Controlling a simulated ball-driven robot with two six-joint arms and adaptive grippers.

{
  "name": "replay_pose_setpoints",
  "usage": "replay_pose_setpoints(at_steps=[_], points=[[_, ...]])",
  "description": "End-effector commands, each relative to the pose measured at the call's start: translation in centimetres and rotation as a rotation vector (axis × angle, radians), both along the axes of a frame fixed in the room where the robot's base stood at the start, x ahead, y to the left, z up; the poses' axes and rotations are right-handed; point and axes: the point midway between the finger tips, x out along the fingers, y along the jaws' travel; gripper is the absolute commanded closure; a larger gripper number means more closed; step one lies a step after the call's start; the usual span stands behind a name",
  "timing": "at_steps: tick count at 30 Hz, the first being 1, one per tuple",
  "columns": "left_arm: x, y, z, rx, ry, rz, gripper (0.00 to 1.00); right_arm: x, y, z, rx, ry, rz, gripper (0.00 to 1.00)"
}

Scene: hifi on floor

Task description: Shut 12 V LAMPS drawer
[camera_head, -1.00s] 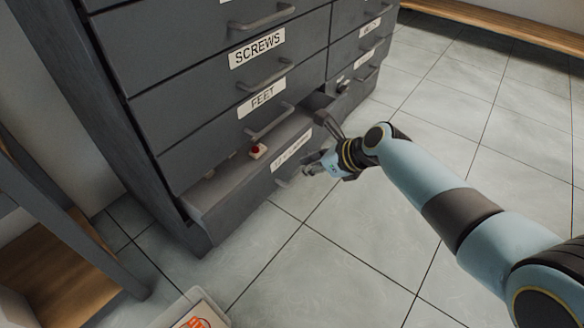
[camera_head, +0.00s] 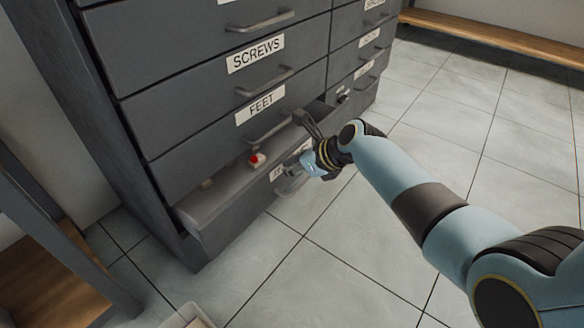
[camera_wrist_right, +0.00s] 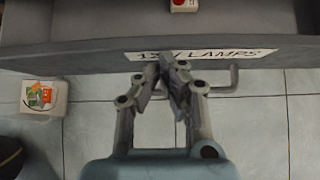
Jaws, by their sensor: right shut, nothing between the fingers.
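The 12 V LAMPS drawer (camera_head: 232,222) is the bottom left drawer of the grey cabinet and stands partly open. A small white item with a red top (camera_head: 256,160) lies inside it. My right gripper (camera_head: 287,178) is shut and empty at the drawer's front, covering most of its label in the head view. In the right wrist view the shut fingertips (camera_wrist_right: 171,62) overlap the label (camera_wrist_right: 205,55), beside the drawer's handle (camera_wrist_right: 232,80). I cannot tell whether they touch the front. My left gripper is not in view.
The FEET drawer (camera_head: 215,130) above is shut. A small drawer at the right (camera_head: 345,98) also stands open. A white box with a coloured print (camera_wrist_right: 40,98) sits on the floor, left of my gripper. A wooden-shelved unit (camera_head: 30,260) stands at left. The tiled floor at right is clear.

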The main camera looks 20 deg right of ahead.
Motion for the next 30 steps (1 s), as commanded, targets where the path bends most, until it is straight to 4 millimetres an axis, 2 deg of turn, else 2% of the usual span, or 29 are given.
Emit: replay_pose_setpoints(at_steps=[6, 10, 23, 30], points=[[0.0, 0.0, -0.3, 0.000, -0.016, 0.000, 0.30, 2.7, 2.0, 0.0, 0.004, -0.001, -0.001, 1.00], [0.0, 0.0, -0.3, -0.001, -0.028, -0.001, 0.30, 3.7, 2.9, 0.0, 0.002, 0.000, 0.000, 1.00], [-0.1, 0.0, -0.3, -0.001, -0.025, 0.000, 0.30, 3.7, 2.9, 0.1, 0.000, 0.000, 0.000, 1.00], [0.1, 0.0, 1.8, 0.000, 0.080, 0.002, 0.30, 2.6, 2.9, 0.4, 0.001, -0.002, 0.004, 1.00]])
